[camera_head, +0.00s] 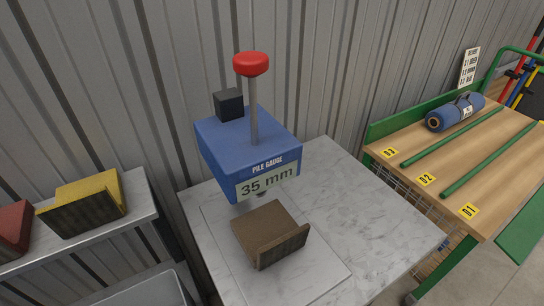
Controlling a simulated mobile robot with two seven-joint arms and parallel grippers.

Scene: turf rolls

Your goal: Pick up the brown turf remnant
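The brown turf remnant (269,229) lies on a pale plate (311,292) on the marble-topped table, under the blue pile gauge (247,157). The remnant has a flat part and a raised, darker ribbed edge facing the front right. The gauge display reads 35 mm. A red knob (251,64) tops its upright rod, and its small foot shows just behind the remnant. I cannot tell whether the foot touches the remnant. Neither of my grippers shows in this view.
A yellow remnant (88,191) and a red remnant (12,228) rest on the grey shelf (140,205) at left. At right, a wooden bench (480,150) with lanes marked 01, 02 and 03 holds a blue roll (455,112). The marble table (390,235) is clear right of the plate.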

